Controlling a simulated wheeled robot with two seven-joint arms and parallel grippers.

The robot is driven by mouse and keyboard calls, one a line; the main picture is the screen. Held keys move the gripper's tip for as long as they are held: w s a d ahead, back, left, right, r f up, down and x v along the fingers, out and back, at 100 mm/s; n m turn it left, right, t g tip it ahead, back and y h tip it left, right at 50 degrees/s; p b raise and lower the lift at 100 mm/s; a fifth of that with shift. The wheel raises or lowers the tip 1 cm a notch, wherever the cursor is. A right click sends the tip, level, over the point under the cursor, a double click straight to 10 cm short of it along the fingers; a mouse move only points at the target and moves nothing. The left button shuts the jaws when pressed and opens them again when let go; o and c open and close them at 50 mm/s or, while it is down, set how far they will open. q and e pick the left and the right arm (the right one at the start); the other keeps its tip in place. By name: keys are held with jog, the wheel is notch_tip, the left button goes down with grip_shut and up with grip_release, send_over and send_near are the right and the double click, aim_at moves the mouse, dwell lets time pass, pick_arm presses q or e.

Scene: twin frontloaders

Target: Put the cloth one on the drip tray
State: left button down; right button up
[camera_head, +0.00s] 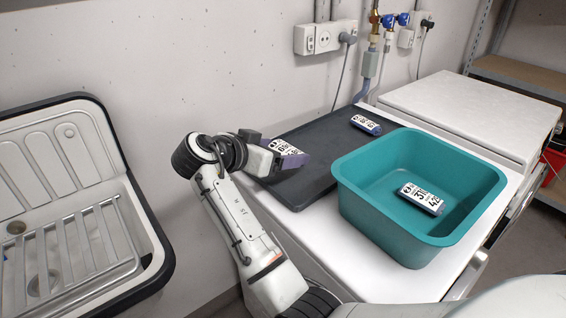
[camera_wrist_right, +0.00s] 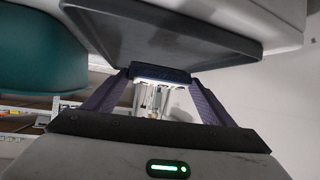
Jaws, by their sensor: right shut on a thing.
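My right gripper (camera_head: 287,158) is shut on a small dark-blue block with a white printed label (camera_head: 282,146). The block also shows between the fingertips in the right wrist view (camera_wrist_right: 160,73). It is over the near-left part of the dark grey drip tray (camera_head: 318,140); I cannot tell whether it touches the tray. A similar labelled block (camera_head: 366,125) lies on the tray's far right part. Another (camera_head: 421,198) lies inside the teal tub (camera_head: 395,222). The labels are too small to tell which one is cloth. My left gripper is not in view.
The tray and tub stand on a white machine top (camera_head: 305,228), the tub right beside the tray. A second white machine (camera_head: 475,110) is at the right. A sink with a rack (camera_head: 70,240) is at the left. The middle of the tray is clear.

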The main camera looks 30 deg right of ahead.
notch_tip(320, 180, down, 3)
jog(key=shift+f, duration=0.2)
jog(key=shift+f, duration=0.15)
jog(key=o, duration=1.1)
